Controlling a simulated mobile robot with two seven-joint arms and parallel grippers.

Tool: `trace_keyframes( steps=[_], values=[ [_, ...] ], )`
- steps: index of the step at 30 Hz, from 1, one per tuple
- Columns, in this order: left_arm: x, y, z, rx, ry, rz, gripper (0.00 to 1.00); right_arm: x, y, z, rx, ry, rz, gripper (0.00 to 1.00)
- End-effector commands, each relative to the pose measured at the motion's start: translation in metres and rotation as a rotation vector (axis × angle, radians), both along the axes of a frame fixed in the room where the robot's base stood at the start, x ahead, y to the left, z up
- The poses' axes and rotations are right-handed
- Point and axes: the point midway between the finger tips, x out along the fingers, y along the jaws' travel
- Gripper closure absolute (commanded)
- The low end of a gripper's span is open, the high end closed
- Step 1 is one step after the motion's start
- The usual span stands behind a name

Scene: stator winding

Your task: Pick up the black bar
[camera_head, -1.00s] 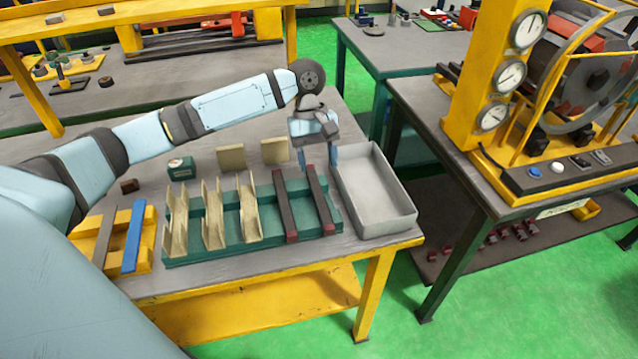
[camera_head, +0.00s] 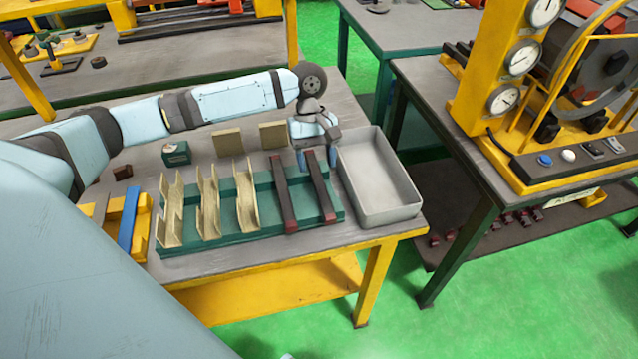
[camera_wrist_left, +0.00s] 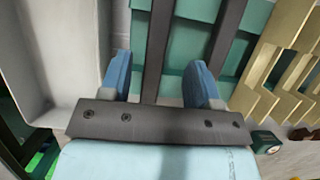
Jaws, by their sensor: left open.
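Two black bars with dark red ends lie parallel across a green rack (camera_head: 264,223) on the table. The right black bar (camera_head: 320,190) is beside the grey tray; the left black bar (camera_head: 284,188) is a little apart from it. My left gripper (camera_head: 318,160) is open and empty, pointing down at the far part of the right bar. In the left wrist view its fingers (camera_wrist_left: 160,78) stand on either side of that bar (camera_wrist_left: 157,45), and the other bar (camera_wrist_left: 226,40) is outside them. The height gap to the bar is hard to judge. My right gripper is not in view.
An empty grey tray (camera_head: 410,212) stands close on the right. Several tan channel pieces (camera_head: 208,215) stand on the rack's left part. Two tan plates (camera_head: 273,136) and a green box (camera_head: 176,153) sit behind. A blue bar (camera_head: 130,222) lies on a yellow holder at left.

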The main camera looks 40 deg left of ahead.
Motion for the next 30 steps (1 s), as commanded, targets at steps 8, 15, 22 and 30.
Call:
trace_keyframes(
  steps=[8,15,22,30],
  values=[
    [-0.005,-0.009,-0.039,0.001,0.004,0.0,0.44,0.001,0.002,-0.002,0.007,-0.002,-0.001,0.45],
    [-0.007,-0.012,-0.047,0.001,0.0,0.0,0.44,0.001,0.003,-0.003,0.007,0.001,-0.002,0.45],
    [-0.007,-0.012,-0.047,0.001,0.0,0.0,0.8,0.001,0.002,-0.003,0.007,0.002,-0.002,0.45],
    [-0.007,-0.012,-0.047,0.001,0.0,-0.001,1.0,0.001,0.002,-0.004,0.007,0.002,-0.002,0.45]
  ],
)
